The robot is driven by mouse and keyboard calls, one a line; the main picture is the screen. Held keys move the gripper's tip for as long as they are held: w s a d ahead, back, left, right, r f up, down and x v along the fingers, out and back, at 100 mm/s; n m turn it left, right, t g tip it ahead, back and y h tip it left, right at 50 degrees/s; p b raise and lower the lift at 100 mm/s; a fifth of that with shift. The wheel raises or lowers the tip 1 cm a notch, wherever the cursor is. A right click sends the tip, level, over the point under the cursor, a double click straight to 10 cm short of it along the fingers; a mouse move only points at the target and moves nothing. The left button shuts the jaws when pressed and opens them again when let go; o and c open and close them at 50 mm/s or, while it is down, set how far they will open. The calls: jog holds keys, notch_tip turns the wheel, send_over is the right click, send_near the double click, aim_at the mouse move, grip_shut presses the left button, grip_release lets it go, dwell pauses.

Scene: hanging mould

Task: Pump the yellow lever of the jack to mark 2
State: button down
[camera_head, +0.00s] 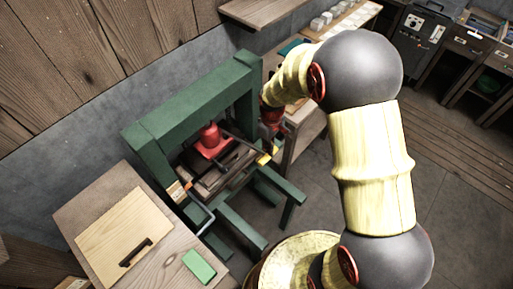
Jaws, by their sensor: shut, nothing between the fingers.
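The green press frame (190,98) stands against the wall left of centre. The red jack (211,141) sits inside it on a dark bed. A dark lever bar runs from the jack toward the lower right and ends in a yellow tip (265,157). My gripper (271,138) is small, dark and partly hidden at the end of my yellow and grey arm. It is shut and empty, just above the yellow tip; I cannot tell whether they touch. The mark numbers cannot be read.
A wooden table (85,205) at the lower left holds a pale board (118,232) with a black handle and a green block (200,267). A bench (303,135) stands behind my gripper. Green frame legs (293,212) reach out over the floor. Open floor (455,190) lies to the right.

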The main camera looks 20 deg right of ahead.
jog(key=shift+f+b, duration=0.45)
jog(key=shift+f, duration=0.65)
dwell(2.1)
notch_tip(320, 180, down, 14)
jog(key=b, duration=0.9)
notch_tip(320, 180, up, 14)
jog(key=p, duration=0.9)
jog(key=shift+r+p, duration=0.15)
jog(key=shift+p, duration=0.2)
dwell(1.6)
